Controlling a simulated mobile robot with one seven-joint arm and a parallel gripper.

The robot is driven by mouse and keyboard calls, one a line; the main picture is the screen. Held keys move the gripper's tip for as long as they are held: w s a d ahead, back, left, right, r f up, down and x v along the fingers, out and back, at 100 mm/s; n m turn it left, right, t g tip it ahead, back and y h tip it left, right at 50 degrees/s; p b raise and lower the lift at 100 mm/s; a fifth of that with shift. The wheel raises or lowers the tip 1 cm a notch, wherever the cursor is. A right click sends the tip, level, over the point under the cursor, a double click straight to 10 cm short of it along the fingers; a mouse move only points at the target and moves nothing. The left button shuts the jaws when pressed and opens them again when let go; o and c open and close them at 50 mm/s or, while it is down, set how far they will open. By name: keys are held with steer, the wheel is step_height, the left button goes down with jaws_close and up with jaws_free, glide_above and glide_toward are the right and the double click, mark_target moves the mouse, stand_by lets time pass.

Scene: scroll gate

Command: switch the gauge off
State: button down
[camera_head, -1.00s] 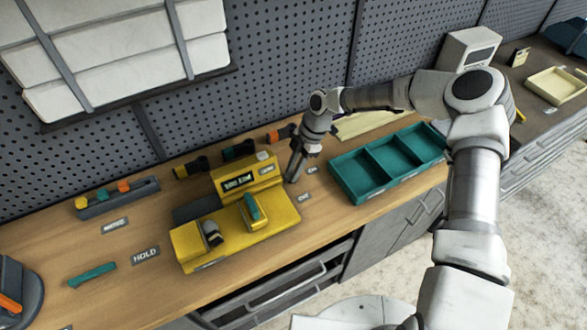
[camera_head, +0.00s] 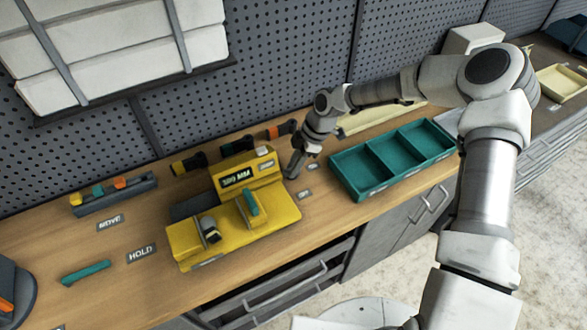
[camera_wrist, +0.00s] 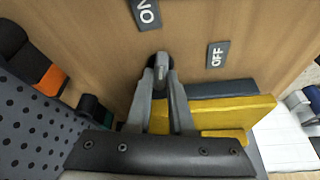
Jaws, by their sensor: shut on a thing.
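The yellow gauge (camera_head: 277,212) stands on the wooden bench, its display (camera_head: 237,180) lit and seeming to read "589 MM". A grey slider and a teal part sit on it. In the wrist view a yellow body (camera_wrist: 235,113) shows behind my gripper's right side. My gripper (camera_head: 292,168) is low over the bench just right of the gauge. In the wrist view my gripper (camera_wrist: 160,82) is shut on a small grey switch lever (camera_wrist: 161,62) with a dark base. An ON label (camera_wrist: 147,12) and an OFF label (camera_wrist: 217,55) lie flat on the bench near it. The lever's position is unclear.
A teal tray (camera_head: 358,190) with compartments lies right of my gripper. Dark and orange clamp-like items (camera_head: 281,130) stand behind, along the pegboard (camera_head: 285,60). A teal bar (camera_head: 86,273) and a HOLD label (camera_head: 141,253) lie at left.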

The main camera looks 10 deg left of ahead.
steer(key=m+b, duration=0.1)
steer(key=m, duration=0.1)
steer(key=m+t+b, duration=0.1)
steer(key=shift+s+d+f+m+t+b, duration=0.1)
steer(key=shift+f+m+t+b, duration=0.05)
steer(key=shift+m+t+b, duration=0.2)
steer(key=m+t+b, duration=0.1)
steer(key=m+b, duration=0.2)
steer(key=shift+m, duration=0.25)
steer(key=m+t+b, duration=0.1)
steer(key=m+b, duration=0.3)
steer(key=b, duration=0.1)
steer(key=shift+s+t+h, duration=0.15)
steer(key=shift+t+h, duration=0.2)
steer(key=shift+h, duration=0.05)
steer(key=m+b, duration=0.3)
steer(key=shift+s+a+t+h, duration=0.1)
steer(key=shift+a+t+h, duration=0.1)
steer(key=shift+t+h, duration=0.2)
steer(key=shift+r+m, duration=0.2)
steer(key=shift+m, duration=0.1)
steer(key=c, duration=0.8)
jaws_free()
